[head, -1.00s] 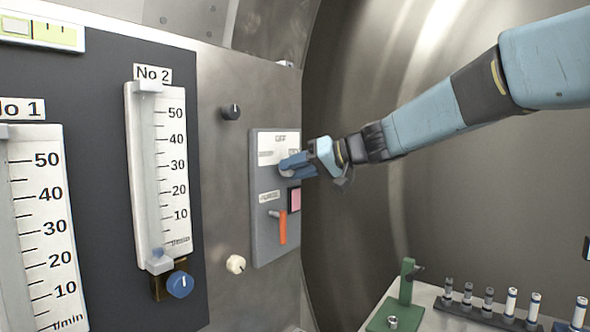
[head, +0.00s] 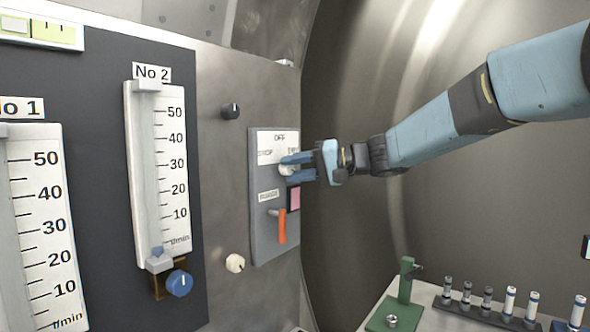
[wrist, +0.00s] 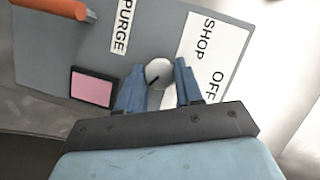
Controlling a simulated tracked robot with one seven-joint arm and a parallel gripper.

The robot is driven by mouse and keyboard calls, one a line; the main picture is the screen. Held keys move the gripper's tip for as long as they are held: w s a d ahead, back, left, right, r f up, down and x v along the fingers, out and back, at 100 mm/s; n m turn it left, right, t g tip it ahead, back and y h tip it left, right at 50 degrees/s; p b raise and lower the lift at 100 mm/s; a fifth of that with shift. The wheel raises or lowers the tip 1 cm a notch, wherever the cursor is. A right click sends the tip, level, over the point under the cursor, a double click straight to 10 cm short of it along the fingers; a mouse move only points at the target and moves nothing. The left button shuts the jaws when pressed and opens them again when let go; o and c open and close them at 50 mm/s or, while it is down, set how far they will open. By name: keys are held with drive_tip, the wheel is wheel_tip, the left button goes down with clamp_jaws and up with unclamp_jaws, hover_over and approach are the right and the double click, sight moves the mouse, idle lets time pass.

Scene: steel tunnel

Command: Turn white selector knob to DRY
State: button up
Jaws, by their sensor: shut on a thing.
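The white selector knob (wrist: 158,73) sits on a grey panel (head: 262,226) on the steel wall. A white label (head: 270,140) above the knob reads OFF at the top and SHOP-like text at the left. The label's right-hand word is partly hidden by my gripper in the head view.
Below the knob are a PURGE label (head: 268,196), a pink square (head: 294,199) and an orange lever (head: 281,227). A black knob (head: 231,111) and a cream knob (head: 235,263) flank the panel. Flowmeters (head: 160,180) stand left. A bench with a green stand (head: 406,282) is lower right.

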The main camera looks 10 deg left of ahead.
drive_tip(key=shift+w+d, duration=0.15)
drive_tip(key=o, duration=0.8)
drive_tip(key=shift+o, duration=1.2)
drive_tip(key=d+r, duration=0.2)
drive_tip(key=d, duration=1.1)
drive_tip(key=shift+s+d, duration=0.25)
drive_tip(key=shift+s, duration=0.15)
